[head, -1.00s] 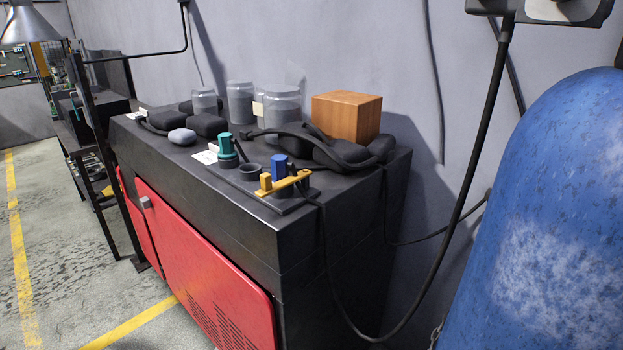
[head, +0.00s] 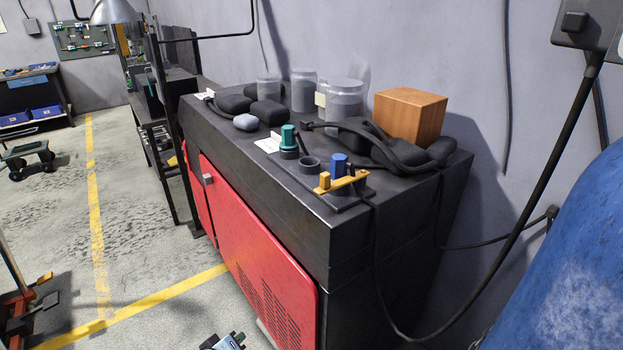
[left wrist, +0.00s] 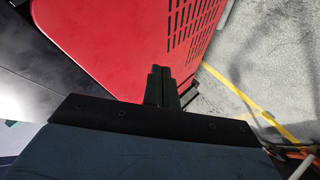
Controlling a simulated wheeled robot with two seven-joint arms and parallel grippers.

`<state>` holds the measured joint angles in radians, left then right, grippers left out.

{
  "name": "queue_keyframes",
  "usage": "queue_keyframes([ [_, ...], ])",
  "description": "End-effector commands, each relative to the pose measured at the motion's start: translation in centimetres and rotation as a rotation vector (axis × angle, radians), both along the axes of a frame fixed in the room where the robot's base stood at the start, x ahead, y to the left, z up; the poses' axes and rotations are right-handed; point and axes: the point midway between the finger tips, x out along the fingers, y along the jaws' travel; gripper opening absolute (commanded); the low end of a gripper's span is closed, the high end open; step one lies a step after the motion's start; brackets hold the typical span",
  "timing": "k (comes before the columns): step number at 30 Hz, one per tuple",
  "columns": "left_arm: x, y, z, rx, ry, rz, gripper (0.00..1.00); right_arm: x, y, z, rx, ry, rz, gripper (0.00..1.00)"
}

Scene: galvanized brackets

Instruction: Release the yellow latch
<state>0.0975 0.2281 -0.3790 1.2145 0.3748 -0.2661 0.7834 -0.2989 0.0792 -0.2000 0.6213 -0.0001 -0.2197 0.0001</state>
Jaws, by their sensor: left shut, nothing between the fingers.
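The yellow latch (head: 343,182) is a flat bar with a small upright block, on a dark plate near the front edge of the black cabinet top. It passes in front of a blue cylinder (head: 339,165). A dark ring (head: 310,164) and a teal plug (head: 288,138) stand beside it to the left. My left gripper (head: 230,341) shows only in part at the bottom edge of the head view, low and well away from the latch. In the left wrist view its fingers (left wrist: 160,80) are together and empty, before the red door. My right gripper is out of view.
The black cabinet (head: 300,215) has a red door (head: 255,240). Black padded headgear (head: 390,148), a wooden block (head: 409,115) and clear jars (head: 343,98) stand behind the latch. A black cable hangs at the right, near a blue tank (head: 590,270). Floor at left is mostly open.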

Motion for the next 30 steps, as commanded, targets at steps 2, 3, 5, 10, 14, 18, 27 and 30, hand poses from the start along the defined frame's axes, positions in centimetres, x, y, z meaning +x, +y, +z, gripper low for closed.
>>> queue_keyframes([
  [2, 4.8, -2.1, 9.6, -0.177, -0.106, 0.024, 0.0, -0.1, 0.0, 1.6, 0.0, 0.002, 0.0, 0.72],
  [3, 6.4, -3.2, 13.9, -0.269, -0.144, 0.028, 0.0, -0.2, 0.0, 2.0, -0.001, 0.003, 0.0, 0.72],
  [5, 8.1, -4.8, 19.8, -0.4, -0.187, 0.023, 0.0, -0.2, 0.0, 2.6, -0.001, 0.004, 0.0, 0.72],
  [10, 9.4, -8.5, 32.4, -0.688, -0.238, -0.033, 0.0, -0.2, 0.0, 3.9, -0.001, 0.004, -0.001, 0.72],
  [14, 9.0, -9.8, 36.9, -0.798, -0.238, -0.067, 0.0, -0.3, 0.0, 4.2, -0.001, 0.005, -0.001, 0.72],
  [18, 8.8, -10.3, 38.1, -0.832, -0.234, -0.077, 0.0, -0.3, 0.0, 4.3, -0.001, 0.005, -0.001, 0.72],
  [27, 9.0, -10.3, 38.0, -0.831, -0.236, -0.076, 0.0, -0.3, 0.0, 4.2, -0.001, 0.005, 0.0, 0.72],
  [30, 9.5, -10.6, 38.0, -0.831, -0.235, -0.075, 0.0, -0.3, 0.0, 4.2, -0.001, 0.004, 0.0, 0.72],
])
